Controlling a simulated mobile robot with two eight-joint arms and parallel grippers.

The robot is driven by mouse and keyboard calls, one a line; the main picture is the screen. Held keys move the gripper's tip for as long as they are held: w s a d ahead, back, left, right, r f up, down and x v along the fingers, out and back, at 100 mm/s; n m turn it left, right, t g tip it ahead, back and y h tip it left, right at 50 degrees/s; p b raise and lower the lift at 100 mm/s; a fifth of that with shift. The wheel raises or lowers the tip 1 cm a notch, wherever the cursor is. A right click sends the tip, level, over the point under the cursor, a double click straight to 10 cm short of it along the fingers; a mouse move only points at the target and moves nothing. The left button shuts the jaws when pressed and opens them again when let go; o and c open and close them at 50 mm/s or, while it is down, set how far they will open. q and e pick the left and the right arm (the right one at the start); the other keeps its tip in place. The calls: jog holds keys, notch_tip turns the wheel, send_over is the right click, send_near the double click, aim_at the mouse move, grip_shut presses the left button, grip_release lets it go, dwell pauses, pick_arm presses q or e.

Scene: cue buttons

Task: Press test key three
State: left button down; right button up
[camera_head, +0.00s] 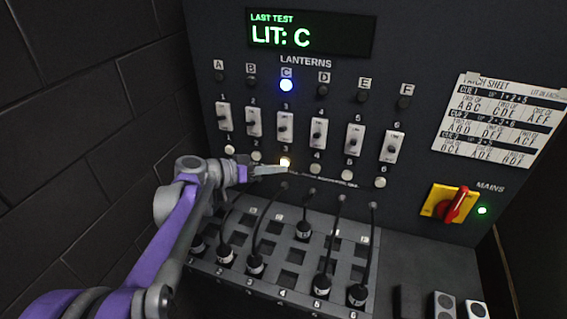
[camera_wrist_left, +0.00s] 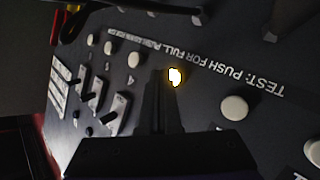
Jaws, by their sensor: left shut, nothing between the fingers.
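Test key three (camera_head: 285,162) glows yellow-white in the row of round keys below the sliders. It also glows in the left wrist view (camera_wrist_left: 175,77), just beyond my fingertips. My left gripper (camera_head: 286,170) is shut and empty, its tips at the lower edge of this key. I cannot tell whether they touch it. Lantern C (camera_head: 286,85) shines blue; the other lanterns are dark. The display (camera_head: 310,35) reads "LAST TEST LIT: C". My right gripper is out of view.
Unlit keys flank it, such as key two (camera_head: 256,156) and key four (camera_head: 315,169). Below is a patch bay (camera_head: 290,255) with several black plugs and cables. A red mains switch (camera_head: 455,205) with a green light sits at right, under a white patch sheet (camera_head: 497,120).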

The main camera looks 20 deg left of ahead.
pick_arm(q)
jog(key=s, duration=0.6)
jog(key=shift+d+p, duration=0.2)
jog(key=shift+p, duration=0.15)
dwell(0.5)
